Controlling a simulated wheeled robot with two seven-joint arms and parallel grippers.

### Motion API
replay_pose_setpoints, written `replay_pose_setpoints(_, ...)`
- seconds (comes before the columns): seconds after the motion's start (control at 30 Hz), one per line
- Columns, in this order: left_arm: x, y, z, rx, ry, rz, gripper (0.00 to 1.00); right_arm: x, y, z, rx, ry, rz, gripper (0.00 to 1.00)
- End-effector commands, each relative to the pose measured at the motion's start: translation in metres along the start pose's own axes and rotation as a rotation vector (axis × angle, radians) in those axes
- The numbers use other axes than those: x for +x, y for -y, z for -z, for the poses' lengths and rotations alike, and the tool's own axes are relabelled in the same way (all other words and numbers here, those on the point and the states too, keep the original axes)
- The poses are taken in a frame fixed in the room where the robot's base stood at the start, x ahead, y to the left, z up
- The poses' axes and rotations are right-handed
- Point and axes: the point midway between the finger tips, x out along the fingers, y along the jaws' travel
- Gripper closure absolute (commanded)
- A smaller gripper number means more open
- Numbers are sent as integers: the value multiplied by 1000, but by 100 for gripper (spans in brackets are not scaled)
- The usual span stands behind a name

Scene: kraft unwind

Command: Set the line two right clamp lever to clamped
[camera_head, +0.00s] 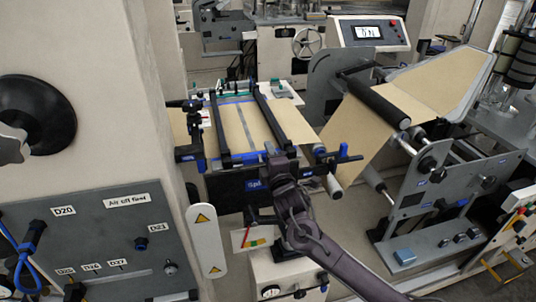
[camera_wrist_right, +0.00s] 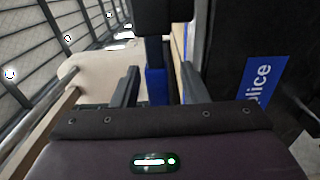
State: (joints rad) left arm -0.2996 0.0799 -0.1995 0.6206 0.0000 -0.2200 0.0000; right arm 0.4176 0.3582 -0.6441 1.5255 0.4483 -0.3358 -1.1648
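The splice table (camera_head: 203,128) has two long black clamp bars, a left one (camera_head: 218,125) and a right one (camera_head: 270,118), lying across the brown web. My right gripper (camera_head: 279,163) is at the front end of the right bar. In the right wrist view my right gripper (camera_wrist_right: 158,88) is open, its two dark fingers apart. A blue lever grip (camera_wrist_right: 156,86) under a black block (camera_wrist_right: 165,18) stands between the fingers, with gaps visible on both sides. In the head view my gripper mostly hides this lever. My left gripper is not in view.
A dark panel with a blue label (camera_wrist_right: 262,82) stands close on the right of my right gripper. A blue handle (camera_head: 343,152) sticks up at the table's front right corner. A roller stand (camera_head: 430,190) is to the right; a beige column (camera_head: 110,80) is on the left.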

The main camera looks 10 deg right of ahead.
Motion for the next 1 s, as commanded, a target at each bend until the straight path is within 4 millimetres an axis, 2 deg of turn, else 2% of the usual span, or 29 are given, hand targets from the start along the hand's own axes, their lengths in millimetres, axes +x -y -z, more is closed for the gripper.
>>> replay_pose_setpoints(0.2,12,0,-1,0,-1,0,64,-35,4,0,-1,-1,2,60)
replay_pose_setpoints(0.4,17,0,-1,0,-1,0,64,-56,2,0,-1,0,2,60)
replay_pose_setpoints(0.9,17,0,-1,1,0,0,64,-60,1,0,0,-1,3,60)
replay_pose_setpoints(1.0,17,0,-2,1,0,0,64,-67,9,3,50,-1,41,60)
